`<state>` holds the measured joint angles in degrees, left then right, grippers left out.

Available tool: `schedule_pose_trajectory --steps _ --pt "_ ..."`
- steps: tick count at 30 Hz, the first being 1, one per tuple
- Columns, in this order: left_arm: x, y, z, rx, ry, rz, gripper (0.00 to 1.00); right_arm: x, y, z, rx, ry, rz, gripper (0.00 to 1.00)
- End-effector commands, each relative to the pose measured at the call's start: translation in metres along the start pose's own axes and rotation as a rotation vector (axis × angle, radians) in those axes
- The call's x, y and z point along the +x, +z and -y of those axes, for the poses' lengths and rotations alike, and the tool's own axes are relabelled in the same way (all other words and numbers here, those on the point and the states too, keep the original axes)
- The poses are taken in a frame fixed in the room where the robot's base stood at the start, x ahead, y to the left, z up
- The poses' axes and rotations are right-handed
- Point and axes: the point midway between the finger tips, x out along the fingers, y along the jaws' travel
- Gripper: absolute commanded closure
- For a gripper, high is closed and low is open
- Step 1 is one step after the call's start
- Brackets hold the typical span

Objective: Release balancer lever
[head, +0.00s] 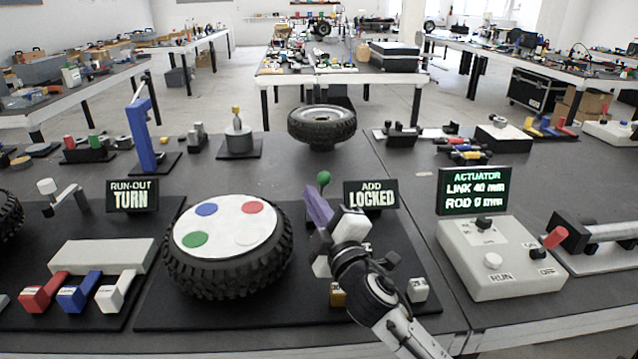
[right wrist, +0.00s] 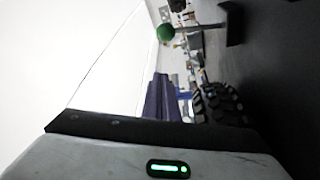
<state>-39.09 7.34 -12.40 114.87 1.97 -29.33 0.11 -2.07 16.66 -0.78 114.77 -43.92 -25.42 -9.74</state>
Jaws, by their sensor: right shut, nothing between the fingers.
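The lever with the green ball knob (head: 323,178) stands upright behind my right gripper, by the sign reading "ADD LOCKED" (head: 371,195). The green ball (right wrist: 166,32) also shows near the top of the right wrist view. My right gripper (head: 313,196) has purple fingers, shut and empty. In the head view its tips are just left of and below the knob, with a small gap between them in the picture. The fingers (right wrist: 158,100) also show in the wrist view, apart from the ball. The lever's lower part is hidden behind my gripper. My left gripper is not in view.
A tyre (head: 228,245) with a white disc and coloured spots lies left of my gripper. A control box (head: 500,255) with an actuator screen (head: 474,191) stands further right. Another tyre (head: 322,124) is behind.

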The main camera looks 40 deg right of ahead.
Motion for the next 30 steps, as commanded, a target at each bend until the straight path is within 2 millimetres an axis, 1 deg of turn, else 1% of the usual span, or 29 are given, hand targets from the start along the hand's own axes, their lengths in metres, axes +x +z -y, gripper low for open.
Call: schedule_pose_trajectory --steps 1,6,9,12,15,19,27,30 --pt "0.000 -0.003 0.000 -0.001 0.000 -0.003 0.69 0.013 -0.001 -0.002 -0.001 0.002 -0.001 1.00" --pt "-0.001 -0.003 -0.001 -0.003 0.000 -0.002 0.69 0.047 -0.001 -0.002 0.000 0.002 -0.001 1.00" --pt "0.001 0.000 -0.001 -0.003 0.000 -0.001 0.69 0.050 0.018 0.002 -0.003 -0.002 0.002 1.00" --pt "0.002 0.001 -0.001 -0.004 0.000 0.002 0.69 0.052 0.029 0.001 -0.001 -0.001 0.001 1.00" --pt "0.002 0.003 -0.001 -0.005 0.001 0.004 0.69 0.054 0.035 0.001 0.000 -0.001 -0.001 1.00" --pt "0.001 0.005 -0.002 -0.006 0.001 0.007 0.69 0.055 0.039 0.001 0.000 -0.001 -0.001 1.00" --pt "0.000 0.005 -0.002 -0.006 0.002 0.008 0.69 0.054 0.039 0.001 0.001 -0.001 -0.001 1.00" --pt "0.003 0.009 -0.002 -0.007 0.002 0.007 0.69 0.056 0.034 0.006 0.025 0.001 -0.011 1.00"
